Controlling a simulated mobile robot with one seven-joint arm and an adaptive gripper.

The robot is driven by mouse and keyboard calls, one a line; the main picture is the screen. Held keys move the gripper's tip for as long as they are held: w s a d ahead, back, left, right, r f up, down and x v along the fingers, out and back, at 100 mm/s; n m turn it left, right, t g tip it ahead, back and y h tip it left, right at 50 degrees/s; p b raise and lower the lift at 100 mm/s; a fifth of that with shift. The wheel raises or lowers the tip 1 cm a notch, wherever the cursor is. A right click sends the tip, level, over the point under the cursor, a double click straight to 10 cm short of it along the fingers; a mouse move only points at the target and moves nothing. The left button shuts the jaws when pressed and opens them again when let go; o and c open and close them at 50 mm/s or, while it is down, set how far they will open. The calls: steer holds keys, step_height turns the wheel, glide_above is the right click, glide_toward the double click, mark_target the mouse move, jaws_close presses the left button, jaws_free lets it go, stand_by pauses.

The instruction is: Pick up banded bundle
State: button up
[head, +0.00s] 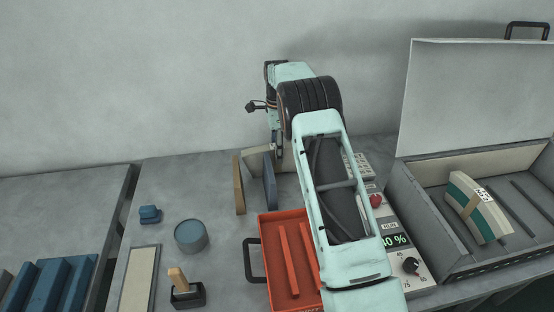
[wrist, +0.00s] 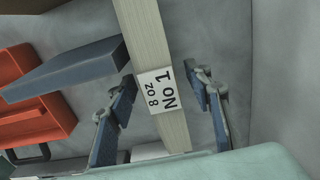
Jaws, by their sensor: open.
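A cream bundle (wrist: 172,130) with a white label reading "No 1" and "8 oz" runs between the two fingers of my gripper (wrist: 163,82) in the wrist view. The fingers are open, one on each side, with a visible gap at the right finger; whether the left one touches is unclear. In the head view, part of a cream piece (head: 254,161) shows behind the upright panels, and my arm hides most of the gripper area. Another bundle (head: 478,206), cream and green with a brown band and a label, lies tilted in the open grey case at right.
A blue panel (head: 270,180) and a tan panel (head: 239,185) stand upright near the cream piece. The blue panel (wrist: 70,72) is close to the left finger. A red tray (head: 275,258), a control box (head: 413,262) and the grey case (head: 445,262) stand nearby.

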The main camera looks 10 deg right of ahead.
steer(key=shift+f, duration=0.8)
steer(key=shift+c, duration=0.4)
steer(key=shift+r, duration=0.1)
jaws_close()
